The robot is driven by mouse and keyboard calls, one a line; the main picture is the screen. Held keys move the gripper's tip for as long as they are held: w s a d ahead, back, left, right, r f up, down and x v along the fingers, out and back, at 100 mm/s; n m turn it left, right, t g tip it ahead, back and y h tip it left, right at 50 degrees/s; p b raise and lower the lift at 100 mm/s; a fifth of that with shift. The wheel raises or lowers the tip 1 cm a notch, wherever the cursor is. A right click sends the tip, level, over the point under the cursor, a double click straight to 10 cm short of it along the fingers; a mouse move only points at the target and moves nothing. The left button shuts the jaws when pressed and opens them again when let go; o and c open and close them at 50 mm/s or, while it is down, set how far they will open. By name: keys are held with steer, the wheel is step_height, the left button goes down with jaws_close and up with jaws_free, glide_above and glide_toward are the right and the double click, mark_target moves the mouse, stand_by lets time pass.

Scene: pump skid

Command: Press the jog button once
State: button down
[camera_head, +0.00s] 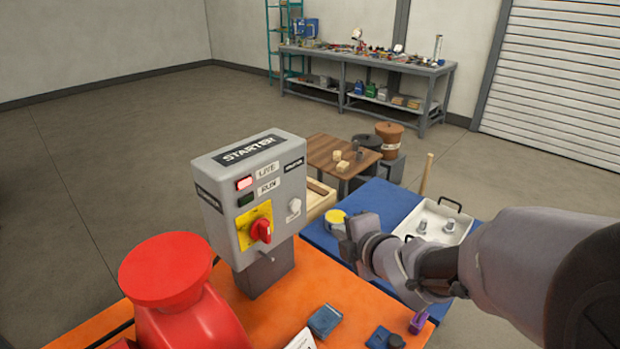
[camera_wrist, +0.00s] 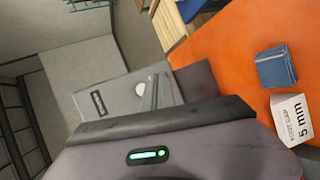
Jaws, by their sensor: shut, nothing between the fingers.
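The grey starter box (camera_head: 250,200) stands on a post on the orange skid. Its white round jog button (camera_head: 295,206) is on the right-hand side face, with a small label below it. The button also shows in the wrist view (camera_wrist: 139,88), just beside my fingers. My gripper (camera_head: 346,240) is shut and empty, to the right of the box. In the head view a gap shows between it and the button. In the wrist view my fingers (camera_wrist: 155,94) point toward the box's side face; their exact distance from the button cannot be told.
The box front has a lit red LIVE lamp (camera_head: 244,184), a dark green RUN lamp (camera_head: 246,199) and a red rotary switch (camera_head: 261,230) on a yellow plate. A red pump part (camera_head: 168,270) stands left. A blue block (camera_head: 324,320) lies on the orange skid (camera_head: 290,300).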

steer(key=w+a+b, duration=0.2)
steer(key=w+a, duration=0.3)
steer(key=a, duration=0.2)
steer(key=shift+w, duration=0.2)
stand_by(2.1)
steer(key=shift+w+a, duration=0.25)
steer(key=shift+w+a+b, duration=0.3)
steer(key=shift+a+b, duration=0.05)
steer(key=shift+b, duration=0.1)
stand_by(0.6)
steer(key=shift+d, duration=0.1)
steer(key=shift+s+d, duration=0.55)
steer(key=shift+d, duration=0.1)
steer(key=shift+s+d+p, duration=0.25)
steer(key=shift+s+d, duration=0.55)
steer(key=shift+d, duration=0.15)
steer(key=shift+s+d+p, duration=0.25)
steer(key=shift+s+d, duration=0.5)
steer(key=shift+d, duration=0.2)
